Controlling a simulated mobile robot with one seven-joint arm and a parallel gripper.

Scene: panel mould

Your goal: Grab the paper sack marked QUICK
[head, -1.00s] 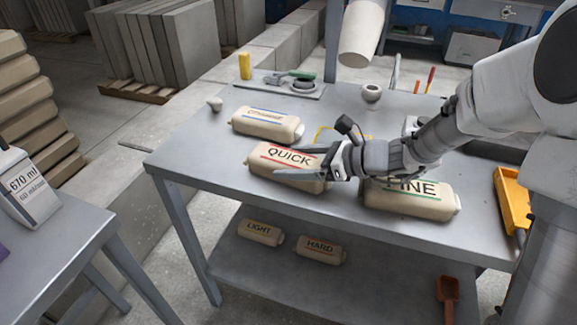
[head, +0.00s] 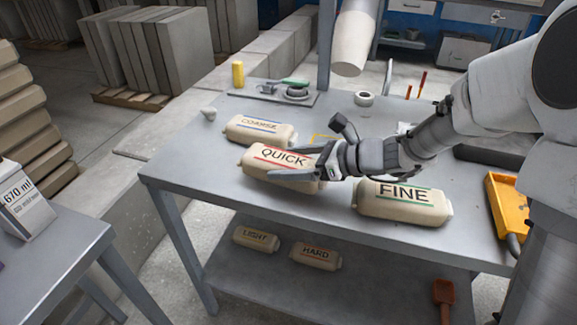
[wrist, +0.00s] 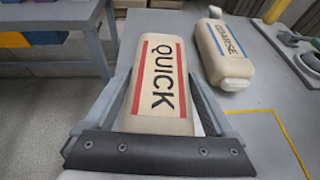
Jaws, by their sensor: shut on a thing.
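The paper sack marked QUICK (head: 270,157) is tan with red stripes and black letters. It lies on its side at the middle of the grey table (head: 215,185) in the head view. My gripper (head: 290,172) is shut on this sack, with one finger along each long side. In the wrist view the QUICK sack (wrist: 160,75) lies between my two fingers (wrist: 160,100), its far end pointing away. Its near end is hidden by the dark palm bar. I cannot tell whether the sack is lifted off the table.
The COARSE sack (head: 258,132) lies close behind, and the FINE sack (head: 400,207) lies to the right. The LIGHT sack (head: 256,239) and HARD sack (head: 316,256) are on the lower shelf. The table's front left is clear.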

